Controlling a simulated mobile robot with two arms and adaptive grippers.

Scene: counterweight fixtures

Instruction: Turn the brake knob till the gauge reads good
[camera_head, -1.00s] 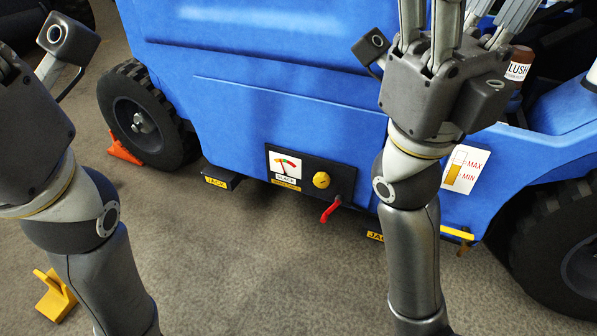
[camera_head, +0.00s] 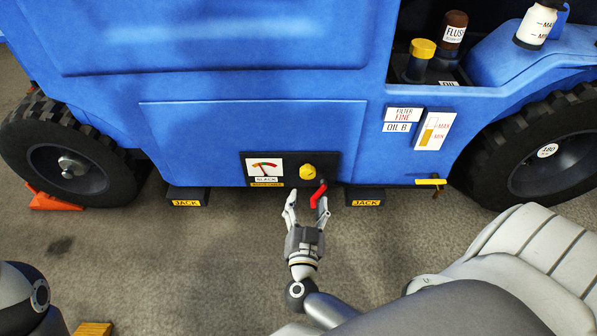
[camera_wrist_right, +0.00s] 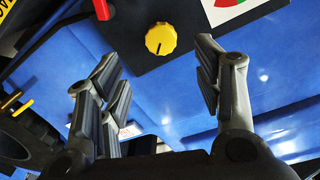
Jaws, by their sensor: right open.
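The yellow brake knob (camera_head: 308,171) sits on a black panel (camera_head: 329,166) low on the blue vehicle side. Left of it is the gauge (camera_head: 264,168), with a coloured arc and a needle above a label reading SLACK; the exact needle reading is too small to tell. My right gripper (camera_head: 306,202) is open and empty just below the panel, pointing at it. In the right wrist view the knob (camera_wrist_right: 160,39), with a dark pointer mark, shows beyond and between the spread fingers (camera_wrist_right: 161,62), not touched. My left gripper is out of view.
A red lever (camera_head: 319,194) hangs below the knob, close to my right gripper's right finger; it shows in the wrist view (camera_wrist_right: 97,8). Jack blocks (camera_head: 187,197) (camera_head: 363,197) flank the panel. Wheels (camera_head: 70,155) (camera_head: 540,150) stand either side. Bottles (camera_head: 453,31) stand upper right.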

